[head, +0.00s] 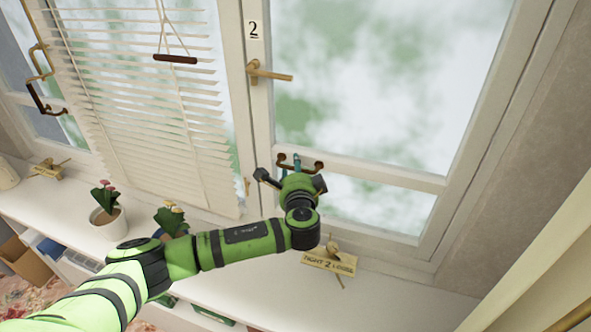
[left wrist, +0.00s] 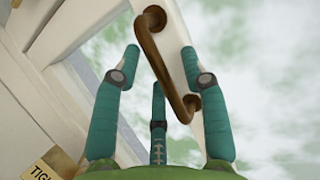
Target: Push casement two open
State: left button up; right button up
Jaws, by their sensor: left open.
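Casement two (head: 256,110) is the right-hand white window, with a "2" label (head: 254,30) at its upper left. Its brass lever handle (head: 270,74) points right, roughly level. A brown pull bar (head: 312,167) is fixed on its lower crossrail; it also shows in the left wrist view (left wrist: 166,66). My left gripper (head: 292,162) is at the crossrail by this bar. In the left wrist view its teal fingers (left wrist: 160,62) are spread, with the bar showing between them. I cannot tell whether they touch it, or whether the casement stands ajar. My right gripper is out of view.
A plaque reading "TIGHT 2 LOOSE" (head: 328,262) with a brass piece lies on the white sill (head: 400,290) below. Slatted blinds (head: 150,110) hang left, above flower pots (head: 108,222). A pale curtain (head: 545,265) hangs at the right.

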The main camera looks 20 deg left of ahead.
pick_arm(q)
grip_shut()
jog(key=w+m+t+h+b, duration=0.1)
jog(key=w+h+b, duration=0.3)
jog(key=w, duration=0.6)
jog(key=shift+w+a+m+b, duration=0.15)
jog(key=shift+w+m+b, duration=0.05)
jog(key=shift+m+b, duration=0.75)
grip_release()
